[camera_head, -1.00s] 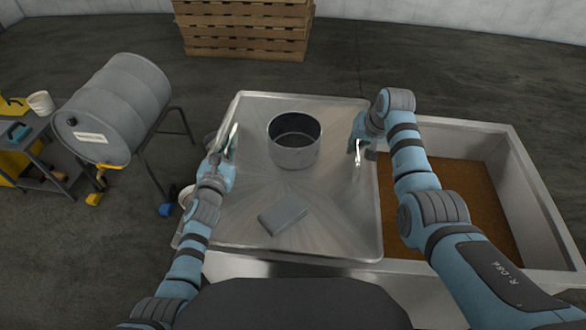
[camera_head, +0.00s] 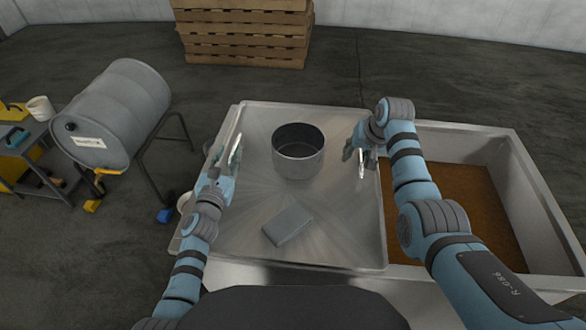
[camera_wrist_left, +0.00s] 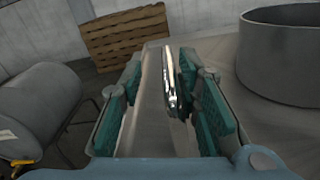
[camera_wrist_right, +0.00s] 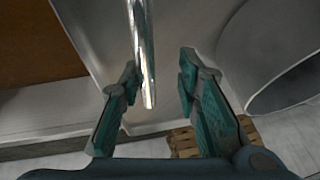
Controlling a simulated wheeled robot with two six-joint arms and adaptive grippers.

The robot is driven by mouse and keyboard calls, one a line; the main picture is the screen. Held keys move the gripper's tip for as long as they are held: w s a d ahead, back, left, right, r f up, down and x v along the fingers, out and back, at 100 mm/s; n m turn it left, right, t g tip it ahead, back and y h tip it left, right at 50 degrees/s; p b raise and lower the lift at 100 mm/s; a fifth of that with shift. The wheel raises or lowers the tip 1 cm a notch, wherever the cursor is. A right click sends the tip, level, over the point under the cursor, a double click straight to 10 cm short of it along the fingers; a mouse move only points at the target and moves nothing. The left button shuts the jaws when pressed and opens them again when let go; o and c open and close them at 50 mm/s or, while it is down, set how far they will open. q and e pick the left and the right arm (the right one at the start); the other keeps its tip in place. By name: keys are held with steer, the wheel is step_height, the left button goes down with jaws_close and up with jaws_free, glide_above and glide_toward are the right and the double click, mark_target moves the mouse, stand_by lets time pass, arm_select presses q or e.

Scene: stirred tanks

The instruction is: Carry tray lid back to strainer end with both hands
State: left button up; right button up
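The tray lid (camera_head: 255,180) is a wide metal sheet lying over the left part of a tank, with an upright bar handle at each side. My left gripper (camera_head: 225,160) is at the left handle (camera_head: 237,150). In the left wrist view its fingers (camera_wrist_left: 158,65) stand apart around the shiny handle (camera_wrist_left: 171,80), which is nearer the right finger. My right gripper (camera_head: 359,153) is at the right handle (camera_head: 361,166). In the right wrist view its fingers (camera_wrist_right: 158,65) are open, with the handle (camera_wrist_right: 146,60) between them, nearer the left finger.
A round metal pot (camera_head: 298,160) and a flat grey block (camera_head: 288,222) rest on the lid. The uncovered tank part (camera_head: 455,195) at right holds brown material. A grey drum (camera_head: 115,115) on a stand and a cart (camera_head: 35,150) are at left; stacked pallets (camera_head: 248,40) stand behind.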

arm_select(q)
steer(key=s, duration=0.3)
steer(key=s+a, duration=0.1)
steer(key=s, duration=0.6)
steer(key=shift+s+a+r, duration=0.1)
steer(key=shift+s+a, duration=0.05)
steer(key=shift+s, duration=0.15)
arm_select(e)
steer(key=shift+r, duration=0.15)
arm_select(q)
steer(key=shift+s, duration=0.1)
arm_select(e)
steer(key=shift+s+r, duration=0.15)
steer(key=shift+r, duration=0.15)
steer(key=v, duration=1.1)
steer(key=shift+r, duration=0.1)
